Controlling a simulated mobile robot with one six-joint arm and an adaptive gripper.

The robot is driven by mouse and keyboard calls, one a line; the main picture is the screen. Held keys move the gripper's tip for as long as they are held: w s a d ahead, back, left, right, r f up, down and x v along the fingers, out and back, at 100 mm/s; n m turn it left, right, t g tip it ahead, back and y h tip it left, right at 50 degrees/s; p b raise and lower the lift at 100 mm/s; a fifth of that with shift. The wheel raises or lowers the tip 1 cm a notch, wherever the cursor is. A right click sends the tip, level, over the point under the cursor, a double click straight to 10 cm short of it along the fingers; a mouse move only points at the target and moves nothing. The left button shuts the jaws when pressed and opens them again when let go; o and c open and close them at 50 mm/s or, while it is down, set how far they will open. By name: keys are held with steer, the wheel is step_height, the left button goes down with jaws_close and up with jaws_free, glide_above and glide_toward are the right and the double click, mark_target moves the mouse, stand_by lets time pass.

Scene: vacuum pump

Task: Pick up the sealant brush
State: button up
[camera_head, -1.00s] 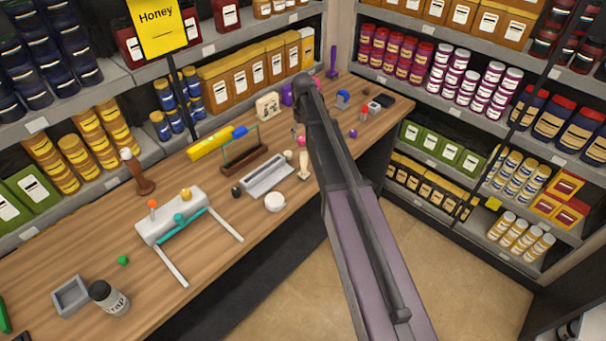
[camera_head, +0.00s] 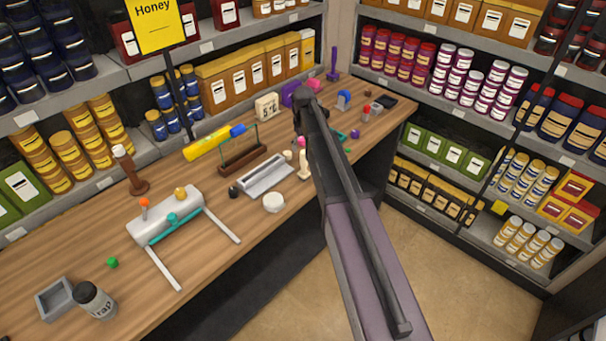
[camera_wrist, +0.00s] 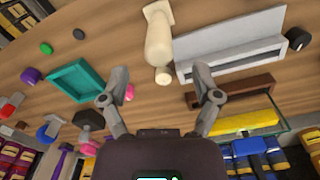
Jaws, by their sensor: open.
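A cream, brush-shaped object with a wide flat end, which I take for the sealant brush, lies on the wooden counter. It shows in the wrist view (camera_wrist: 158,38), top centre, and in the head view (camera_head: 304,165), just left of my arm. My gripper (camera_wrist: 158,82) is open and empty, with its two fingers apart. In the wrist view, the brush's narrow end points toward the gap between the fingers, with no visible contact.
A grey metal tray (camera_wrist: 230,55) lies close beside the brush, with a brown-based glass stand (camera_head: 242,161) behind it. A teal square tray (camera_wrist: 84,79) lies on the other side. A small cream cylinder (camera_wrist: 163,76) and a pink piece (camera_wrist: 129,92) are near the fingers.

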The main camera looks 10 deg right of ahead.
mark_target(304, 152)
steer(key=shift+f, duration=0.1)
stand_by(0.3)
steer(key=shift+s+d+f+b, duration=0.1)
steer(key=shift+s+f+b, duration=0.05)
steer(key=shift+f+b, duration=2.45)
steer(key=shift+c, duration=0.2)
steer(key=shift+r, duration=0.1)
jaws_close()
